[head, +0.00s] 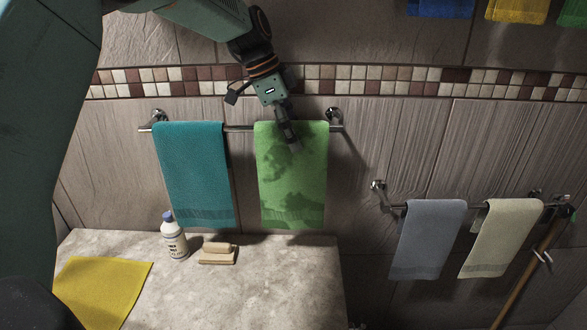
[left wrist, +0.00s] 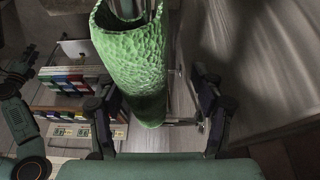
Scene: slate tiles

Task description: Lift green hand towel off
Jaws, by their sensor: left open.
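The green hand towel (head: 292,185) hangs over the right part of the upper wall rail (head: 239,128), with darker patches on its front. My left gripper (head: 293,143) is at the towel's upper part, its fingers overlapping the towel in the head view. In the left wrist view the towel (left wrist: 135,60) shows as a curved green sheet, and the open left gripper (left wrist: 156,100) has one finger on each side of it, the left finger closer. Whether a finger touches the cloth I cannot tell. My right gripper is not visible.
A teal towel (head: 194,175) hangs left on the same rail. A grey towel (head: 428,240) and a cream towel (head: 502,238) hang on a lower rail at right.

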